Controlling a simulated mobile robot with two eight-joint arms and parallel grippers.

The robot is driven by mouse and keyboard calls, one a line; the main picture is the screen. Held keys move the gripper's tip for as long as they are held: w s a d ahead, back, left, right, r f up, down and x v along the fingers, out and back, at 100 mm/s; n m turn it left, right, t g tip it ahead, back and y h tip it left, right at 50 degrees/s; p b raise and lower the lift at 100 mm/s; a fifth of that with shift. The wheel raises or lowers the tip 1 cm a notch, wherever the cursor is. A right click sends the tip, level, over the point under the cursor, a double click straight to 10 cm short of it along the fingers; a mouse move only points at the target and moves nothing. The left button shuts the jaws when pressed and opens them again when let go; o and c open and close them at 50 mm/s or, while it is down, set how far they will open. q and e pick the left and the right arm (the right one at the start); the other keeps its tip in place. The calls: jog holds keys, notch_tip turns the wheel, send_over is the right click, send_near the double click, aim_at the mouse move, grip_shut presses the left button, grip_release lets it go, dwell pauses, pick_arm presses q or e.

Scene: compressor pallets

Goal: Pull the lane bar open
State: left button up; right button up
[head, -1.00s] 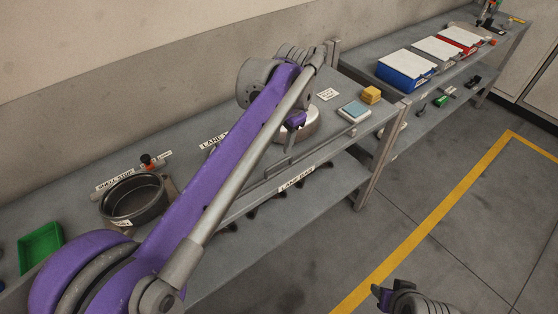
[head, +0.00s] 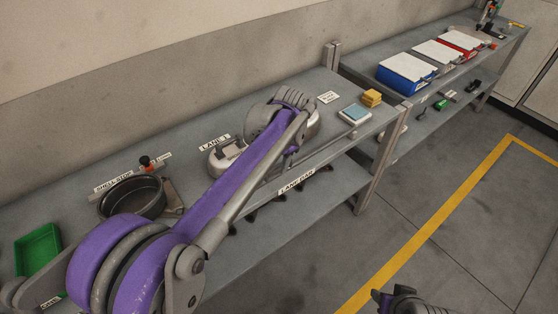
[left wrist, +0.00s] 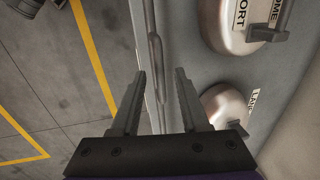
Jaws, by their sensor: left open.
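The lane bar (head: 325,152) is a thin grey rod along the front edge of the upper shelf, above the "LANE BAR" label (head: 297,182). My arm hides part of it. It also shows in the left wrist view (left wrist: 154,50), running lengthwise between the lines of the two fingers. My left gripper (head: 291,150) is low at the front edge, close to the bar. In the left wrist view its fingers (left wrist: 161,73) are apart with nothing clamped; whether they touch the bar cannot be told. My right gripper (head: 384,297) shows only partly at the bottom, away from the bar.
A pale compressor (head: 226,155) sits by the "LANE 1" label; another (left wrist: 228,108) shows in the wrist view. A dark round pan (head: 132,197) and a green tray (head: 38,250) stand left. A blue-grey block (head: 355,114) and yellow blocks (head: 371,98) stand right. The floor in front is clear.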

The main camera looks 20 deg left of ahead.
pick_arm(q)
grip_shut()
dwell(1.4)
